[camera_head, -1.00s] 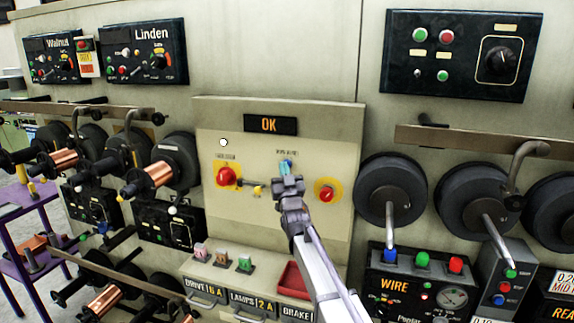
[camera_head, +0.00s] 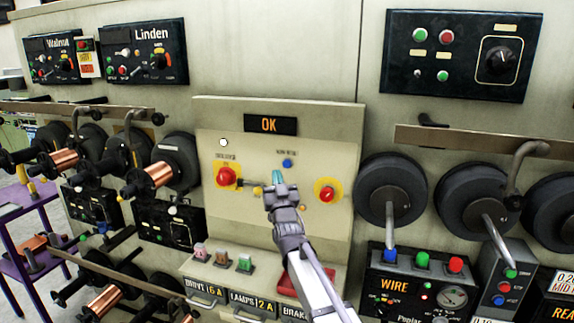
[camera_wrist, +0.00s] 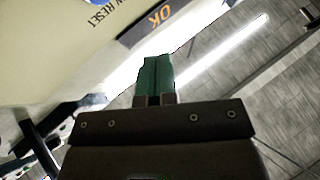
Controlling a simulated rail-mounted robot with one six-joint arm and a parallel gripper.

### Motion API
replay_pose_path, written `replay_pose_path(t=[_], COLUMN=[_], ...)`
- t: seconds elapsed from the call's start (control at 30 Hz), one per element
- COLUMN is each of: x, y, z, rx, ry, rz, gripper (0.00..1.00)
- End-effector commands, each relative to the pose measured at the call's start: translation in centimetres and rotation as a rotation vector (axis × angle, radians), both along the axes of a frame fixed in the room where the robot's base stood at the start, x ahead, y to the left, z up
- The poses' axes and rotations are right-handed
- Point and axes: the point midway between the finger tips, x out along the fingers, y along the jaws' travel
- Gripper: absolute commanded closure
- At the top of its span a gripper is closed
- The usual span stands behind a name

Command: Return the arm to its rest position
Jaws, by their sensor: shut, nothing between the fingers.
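My gripper (camera_head: 277,178) is in front of the middle panel (camera_head: 240,225), below and a little left of a blue button (camera_head: 287,163). Its teal fingers are shut with nothing between them. In the wrist view the closed fingers (camera_wrist: 156,78) point up the picture, away from the panel face. The blue button shows at the top edge there (camera_wrist: 98,2), beside lettering that ends in RESET. The panel's sign (camera_head: 270,125) reads OK.
A red knob (camera_head: 226,176) on yellow is left of my gripper, and another red knob (camera_head: 327,190) is right. A red tray (camera_head: 292,281) sits on the ledge below, partly behind my arm. Wire spools (camera_head: 150,178) stick out at left, dark reels (camera_head: 390,190) at right.

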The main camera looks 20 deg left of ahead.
Motion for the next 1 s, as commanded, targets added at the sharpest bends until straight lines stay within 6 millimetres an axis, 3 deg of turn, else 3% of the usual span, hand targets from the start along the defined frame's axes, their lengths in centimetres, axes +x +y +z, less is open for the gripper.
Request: replay_pose_path(t=[0.53, 0.63, 0.73, 0.8, 0.87, 0.9, 1.0], x=[0.1, 0.7, 1.0, -0.4, -2.0, -3.3, -7.1], y=[0.0, 0.5, 1.0, 0.0, -3.4, -6.4, -14.2], z=[0.0, -1.2, -4.9, -9.3, -13.6, -16.2, -21.3], rx=[0.000, -0.041, -0.172, -0.310, -0.438, -0.513, -0.652], ry=[0.003, 0.071, 0.271, 0.487, 0.706, 0.848, 1.165], rz=[0.001, 0.009, 0.028, 0.040, 0.026, 0.008, -0.046], gripper=[1.00, 1.00, 1.00, 1.00, 1.00, 1.00, 1.00])
